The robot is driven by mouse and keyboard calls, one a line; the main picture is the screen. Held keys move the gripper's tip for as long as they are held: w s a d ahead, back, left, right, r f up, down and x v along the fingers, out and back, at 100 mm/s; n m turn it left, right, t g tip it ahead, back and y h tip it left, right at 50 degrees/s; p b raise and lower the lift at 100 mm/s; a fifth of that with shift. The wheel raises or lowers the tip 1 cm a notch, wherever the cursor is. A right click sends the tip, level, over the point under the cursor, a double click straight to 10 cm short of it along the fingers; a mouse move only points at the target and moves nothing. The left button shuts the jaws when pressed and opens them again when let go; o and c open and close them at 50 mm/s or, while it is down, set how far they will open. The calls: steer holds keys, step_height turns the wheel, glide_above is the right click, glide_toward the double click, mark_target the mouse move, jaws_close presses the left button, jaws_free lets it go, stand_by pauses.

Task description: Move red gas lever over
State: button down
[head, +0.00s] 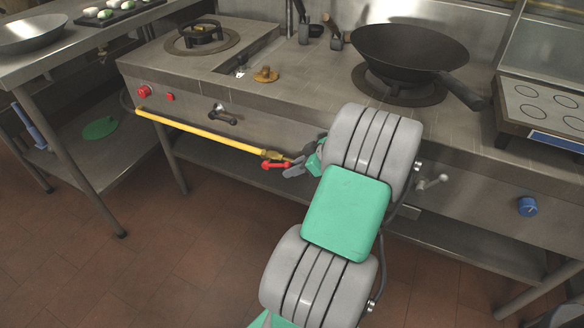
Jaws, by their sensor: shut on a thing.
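The red gas lever (273,165) sits at the right end of a yellow gas pipe (200,131), by a brass valve fitting. The pipe runs along the front of the steel stove, and the lever lies roughly in line with it, just below the fitting. My gripper (289,170) is at the lever's right end and shut on it. My own arm hides part of the gripper and the stove front behind it.
A black wok (408,54) stands on the right burner, its handle pointing right. A steel side table (75,48) stands at left. The tiled floor in front is clear.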

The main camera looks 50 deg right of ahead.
steer(key=shift+s+d+f+b, duration=0.2)
steer(key=shift+s+f+b, duration=0.2)
steer(key=shift+f, duration=0.25)
steer(key=shift+s+d+f+b, duration=0.25)
steer(key=shift+f+b, duration=0.1)
steer(key=shift+f, duration=0.25)
steer(key=shift+a, duration=0.1)
steer(key=c, duration=2)
jaws_free()
steer(key=shift+c, duration=0.2)
steer(key=o, duration=0.4)
steer(key=shift+a+f, duration=0.1)
steer(key=shift+a, duration=0.05)
steer(key=shift+c, duration=0.2)
